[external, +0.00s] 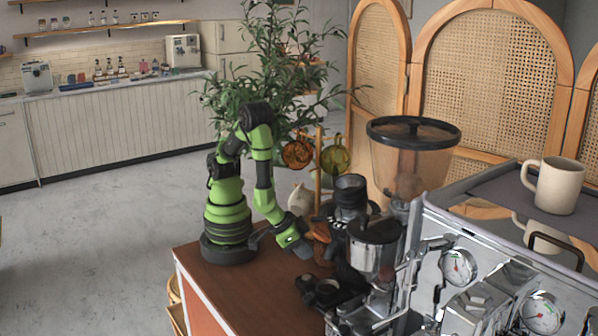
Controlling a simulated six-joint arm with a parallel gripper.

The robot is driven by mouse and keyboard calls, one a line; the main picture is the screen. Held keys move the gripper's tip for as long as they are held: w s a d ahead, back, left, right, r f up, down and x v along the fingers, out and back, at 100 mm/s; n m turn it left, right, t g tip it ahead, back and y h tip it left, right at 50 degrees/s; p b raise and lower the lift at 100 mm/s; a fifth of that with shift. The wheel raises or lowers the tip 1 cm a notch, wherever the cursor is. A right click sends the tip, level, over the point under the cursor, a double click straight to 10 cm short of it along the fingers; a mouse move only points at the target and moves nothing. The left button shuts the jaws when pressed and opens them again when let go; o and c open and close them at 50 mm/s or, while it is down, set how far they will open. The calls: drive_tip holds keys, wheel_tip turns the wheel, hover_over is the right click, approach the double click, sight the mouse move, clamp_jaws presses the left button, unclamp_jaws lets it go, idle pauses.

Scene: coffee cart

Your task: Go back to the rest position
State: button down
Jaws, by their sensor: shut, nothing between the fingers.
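My green and black arm stands on the brown cart top (225,300). Its upper links rise and fold over at the elbow, and the forearm hangs down towards the coffee gear. My gripper (302,249) is low at the end of the arm, just left of the dark grinder parts. It is shut and holds nothing. Its fingertips are small and dark against the clutter, so their exact gap to the things beside them is hard to tell.
A grinder with a clear hopper (412,160) and a chrome espresso machine (490,270) stand at right. A cream mug (555,186) sits on the machine. A dark portafilter (322,292) lies near the cart's middle. Glass cups (335,158) hang behind. The cart's front left is clear.

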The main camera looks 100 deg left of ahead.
drive_tip(key=shift+s+a+n+g+h, duration=0.1)
drive_tip(key=shift+a+n+g+h, duration=0.4)
drive_tip(key=shift+a+n+g, duration=0.15)
drive_tip(key=s+a+r+m+t, duration=0.1)
drive_tip(key=s+a+r+m, duration=0.3)
drive_tip(key=a+r, duration=0.3)
drive_tip(key=s+a+r+m+t+y, duration=0.1)
drive_tip(key=s+a+r+m, duration=0.3)
drive_tip(key=r, duration=1.1)
drive_tip(key=s+a, duration=0.2)
drive_tip(key=a, duration=0.1)
drive_tip(key=shift+s+a+r, duration=0.15)
drive_tip(key=shift+a+r, duration=0.1)
drive_tip(key=shift+a, duration=0.15)
